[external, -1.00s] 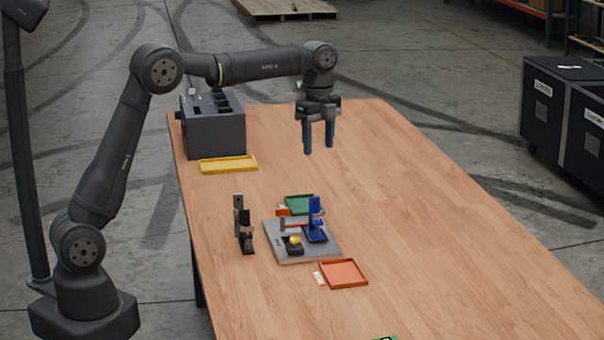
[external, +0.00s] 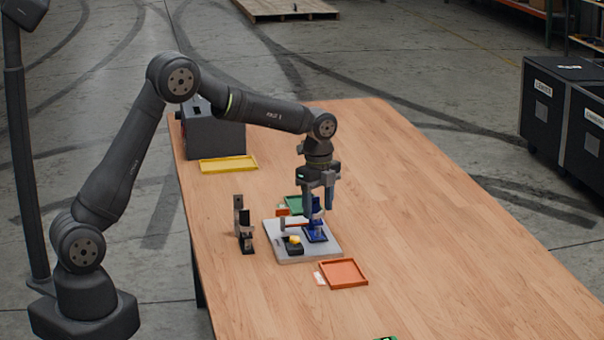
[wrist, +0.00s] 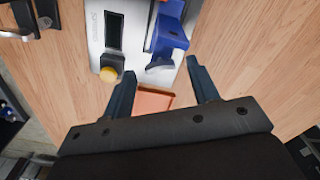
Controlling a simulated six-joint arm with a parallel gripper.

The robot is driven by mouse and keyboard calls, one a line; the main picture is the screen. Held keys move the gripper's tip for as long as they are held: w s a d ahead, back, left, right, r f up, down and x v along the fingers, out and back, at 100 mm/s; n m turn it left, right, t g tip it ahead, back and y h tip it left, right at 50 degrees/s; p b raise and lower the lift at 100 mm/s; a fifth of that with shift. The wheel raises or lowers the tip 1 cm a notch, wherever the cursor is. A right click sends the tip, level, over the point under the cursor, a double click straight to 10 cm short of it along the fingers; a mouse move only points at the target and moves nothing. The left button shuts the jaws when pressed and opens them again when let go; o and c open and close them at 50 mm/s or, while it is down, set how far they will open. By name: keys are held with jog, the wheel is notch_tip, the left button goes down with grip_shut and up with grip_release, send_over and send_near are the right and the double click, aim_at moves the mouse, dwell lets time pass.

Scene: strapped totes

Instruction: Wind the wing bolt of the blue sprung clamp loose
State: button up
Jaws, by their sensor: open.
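The blue sprung clamp (external: 316,233) stands on a grey plate (external: 279,250) on the wooden table. I cannot tell for sure that this part is the wing bolt. My gripper (external: 319,208) is open and points down, over or beside the clamp in the external view. In the wrist view its fingers (wrist: 161,68) are spread apart with nothing held between them. Part of the clamp is hidden behind the fingers in the external view.
A black box with a yellow button (external: 294,241) sits on the plate left of the clamp. A black clamp (external: 244,225) stands further left. Green (external: 295,200), orange (external: 344,273) and yellow (external: 228,164) trays lie around. The table's right side is clear.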

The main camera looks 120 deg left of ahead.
jog(key=shift+f, duration=0.35)
jog(key=c, duration=1)
